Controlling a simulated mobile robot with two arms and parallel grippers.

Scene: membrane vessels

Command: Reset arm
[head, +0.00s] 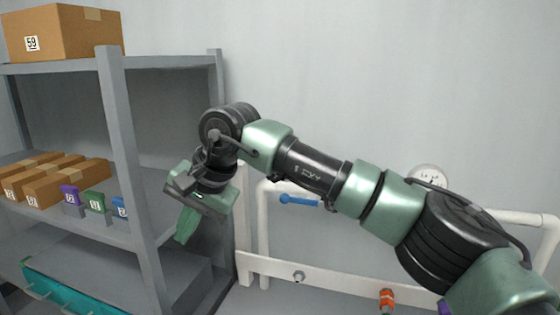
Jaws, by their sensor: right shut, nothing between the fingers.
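My right arm comes in from the lower right and reaches across the middle of the head view. My right gripper (186,226) hangs at its end, pointing down, in front of the grey shelf rack's right side. Its green fingers are together with nothing between them. My left gripper does not show.
A grey shelf rack (132,180) stands at the left, with boxes (68,186), small coloured bins (95,203) and a teal crate (70,290). White pipes (262,225) with a blue valve handle (299,200), a gauge (428,176) and an orange fitting (386,299) line the wall.

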